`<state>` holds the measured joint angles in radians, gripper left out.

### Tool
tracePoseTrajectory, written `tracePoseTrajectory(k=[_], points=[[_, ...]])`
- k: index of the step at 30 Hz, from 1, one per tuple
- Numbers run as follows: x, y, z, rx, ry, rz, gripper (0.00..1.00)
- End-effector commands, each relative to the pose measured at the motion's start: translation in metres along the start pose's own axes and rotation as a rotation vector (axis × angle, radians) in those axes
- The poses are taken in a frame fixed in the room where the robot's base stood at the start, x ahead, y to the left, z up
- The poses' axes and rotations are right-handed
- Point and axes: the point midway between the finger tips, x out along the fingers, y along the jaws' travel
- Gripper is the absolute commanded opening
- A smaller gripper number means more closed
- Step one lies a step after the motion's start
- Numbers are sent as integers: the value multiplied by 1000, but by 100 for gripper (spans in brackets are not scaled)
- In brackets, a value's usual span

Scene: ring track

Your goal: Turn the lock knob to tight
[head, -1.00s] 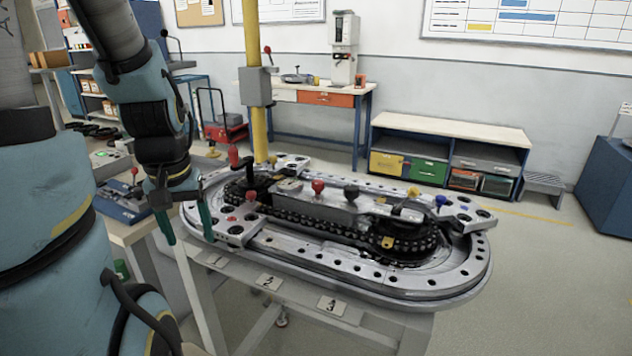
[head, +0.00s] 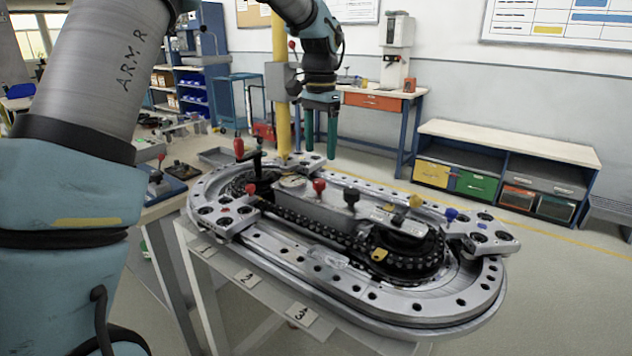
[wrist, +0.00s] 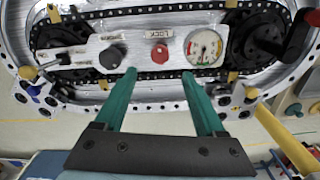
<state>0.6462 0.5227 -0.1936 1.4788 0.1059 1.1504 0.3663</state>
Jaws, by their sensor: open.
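The lock knob (head: 319,186) looks like the red knob on the raised plate in the middle of the oval track (head: 350,297). In the wrist view the red knob (wrist: 159,53) sits beside a label that seems to read LOCK. Its exact turn setting is too small to read. My gripper (head: 320,154) hangs above the far side of the track, fingers down, behind the knob in the head view. In the wrist view my gripper (wrist: 159,75) is open and empty. Its two green fingers lie either side of the knob's line, apart from it.
A black knob (wrist: 112,57) and a round gauge (wrist: 204,47) flank the red knob. A black lever with a red grip (head: 239,147) stands at the track's left end. A yellow post (head: 281,90) rises behind the track. A yellow-topped part (head: 415,201) lies right.

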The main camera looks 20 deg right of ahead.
Motion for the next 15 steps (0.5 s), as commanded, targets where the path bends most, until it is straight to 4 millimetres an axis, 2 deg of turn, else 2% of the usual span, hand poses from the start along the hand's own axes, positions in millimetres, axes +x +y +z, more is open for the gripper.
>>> tracePoseTrajectory(k=[9,15], points=[[58,0,2,-1,-4,3,72],[84,0,1,-2,-2,2,72]])
